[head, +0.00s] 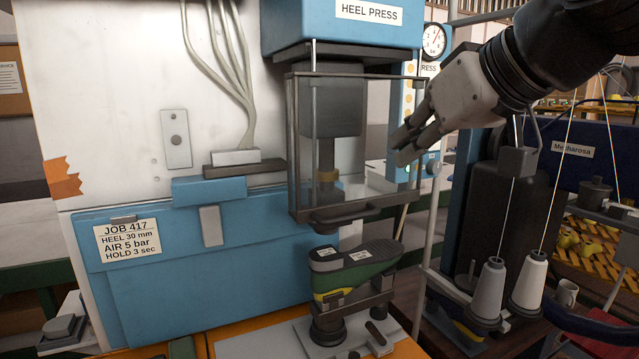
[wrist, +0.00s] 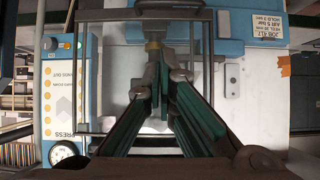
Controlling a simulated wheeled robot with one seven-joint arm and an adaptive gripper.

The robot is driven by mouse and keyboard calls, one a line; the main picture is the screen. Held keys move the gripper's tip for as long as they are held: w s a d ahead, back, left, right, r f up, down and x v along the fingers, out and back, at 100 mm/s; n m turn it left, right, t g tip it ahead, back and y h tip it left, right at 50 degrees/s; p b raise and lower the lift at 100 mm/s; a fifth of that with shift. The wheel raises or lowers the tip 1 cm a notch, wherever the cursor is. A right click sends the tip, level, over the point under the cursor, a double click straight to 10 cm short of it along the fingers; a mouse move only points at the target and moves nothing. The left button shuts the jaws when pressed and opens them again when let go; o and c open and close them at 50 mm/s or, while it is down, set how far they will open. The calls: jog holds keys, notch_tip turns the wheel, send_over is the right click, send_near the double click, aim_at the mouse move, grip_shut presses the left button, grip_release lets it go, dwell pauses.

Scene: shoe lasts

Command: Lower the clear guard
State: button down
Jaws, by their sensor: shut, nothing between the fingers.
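The clear guard (head: 381,150) is a transparent panel in a dark metal frame, hanging in front of the press ram of the blue heel press (head: 300,38). The guard frame also shows in the wrist view (wrist: 83,70). My gripper (head: 402,150) is at the right of the guard in the head view, with its fingers together and empty. In the wrist view my gripper (wrist: 160,62) points toward the guard area. I cannot tell whether it touches the guard.
A green-and-dark shoe last sits on a fixture below the guard. A pressure gauge (head: 433,41) and a button panel (wrist: 68,85) are beside the press. Thread cones (head: 488,290) and a dark machine (head: 505,215) stand at the right. A job label (head: 127,241) is on the blue cabinet.

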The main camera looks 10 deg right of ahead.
send_near(368, 191)
jog(key=w+a, duration=0.1)
jog(key=a, duration=0.3)
jog(key=f, duration=0.4)
jog(key=shift+w+a, duration=0.2)
jog(key=shift+w, duration=0.2)
jog(key=shift+f+b, duration=0.1)
jog(key=shift+b, duration=0.2)
